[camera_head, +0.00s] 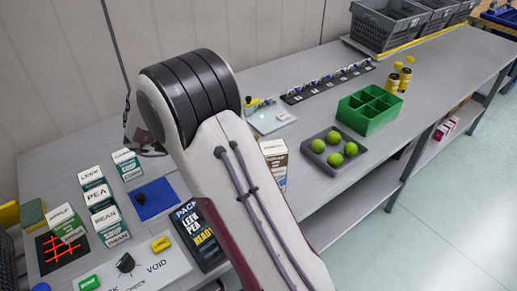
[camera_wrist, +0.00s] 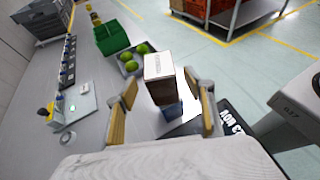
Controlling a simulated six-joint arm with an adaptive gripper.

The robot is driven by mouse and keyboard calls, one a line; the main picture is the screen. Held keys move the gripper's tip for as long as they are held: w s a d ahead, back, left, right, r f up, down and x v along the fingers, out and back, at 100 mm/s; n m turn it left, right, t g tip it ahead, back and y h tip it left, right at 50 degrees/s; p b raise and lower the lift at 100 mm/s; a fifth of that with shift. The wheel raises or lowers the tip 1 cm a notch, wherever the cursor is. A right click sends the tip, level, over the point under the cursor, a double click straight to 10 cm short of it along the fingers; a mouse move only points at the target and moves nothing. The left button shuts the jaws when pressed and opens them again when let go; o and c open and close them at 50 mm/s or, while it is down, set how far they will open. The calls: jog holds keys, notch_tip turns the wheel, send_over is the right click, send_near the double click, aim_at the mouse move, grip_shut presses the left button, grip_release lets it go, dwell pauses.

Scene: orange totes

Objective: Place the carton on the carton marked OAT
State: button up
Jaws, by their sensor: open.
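A carton with a white top and brown sides (camera_wrist: 160,88) stands upright in the wrist view; the head view shows it (camera_head: 274,150) partly behind my arm. My gripper (camera_wrist: 167,92) is open, with one finger to each side of the carton in the picture and visible gaps. I cannot tell how deep the carton sits between the fingers. The fingers are hidden in the head view. Several labelled cartons stand at the left, among them LEEK (camera_head: 91,179), PEA (camera_head: 97,196) and BEAN (camera_head: 105,216). I cannot read OAT on any carton.
A grey tray of green balls (camera_head: 314,146) and a green divided box (camera_head: 352,119) stand right of the carton. A dark PACK board (camera_head: 200,238), a blue square (camera_head: 154,199) and a switch panel (camera_head: 150,272) lie at the front left. The bench's front edge is close.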

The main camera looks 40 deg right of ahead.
dwell(0.6)
jog(key=w+r+n+t+y, duration=0.2)
jog(key=w+r+n+t, duration=1.1)
jog(key=w+n, duration=0.25)
jog(key=s+a+r+n+t+y, duration=0.1)
jog(key=a+r+n+t+y, duration=0.25)
jog(key=a+n, duration=0.45)
jog(key=s+a+r+n+t+y, duration=0.25)
jog(key=a+r+n+y, duration=0.2)
jog(key=a+n, duration=0.4)
jog(key=s+a+f+n+g+y, duration=0.1)
jog(key=s+a+f+n+y, duration=0.15)
jog(key=s+n, duration=0.45)
jog(key=s+a+f+n+g+y, duration=0.2)
jog(key=s+a+n, duration=0.25)
jog(key=n, duration=0.35)
jog(key=s+d+f+n+g, duration=0.1)
jog(key=s+d+f+n, duration=0.1)
jog(key=s, duration=0.4)
jog(key=s+d+f+n+g+h, duration=0.1)
jog(key=s+d+f+n+g, duration=0.1)
jog(key=s+f+n, duration=0.2)
jog(key=s+d+f+n+g+h, duration=0.1)
jog(key=s+f+n, duration=0.3)
jog(key=s, duration=0.6)
jog(key=shift+s+d+n+g, duration=0.2)
jog(key=shift+d+n+g, duration=0.25)
jog(key=shift+n+g, duration=0.25)
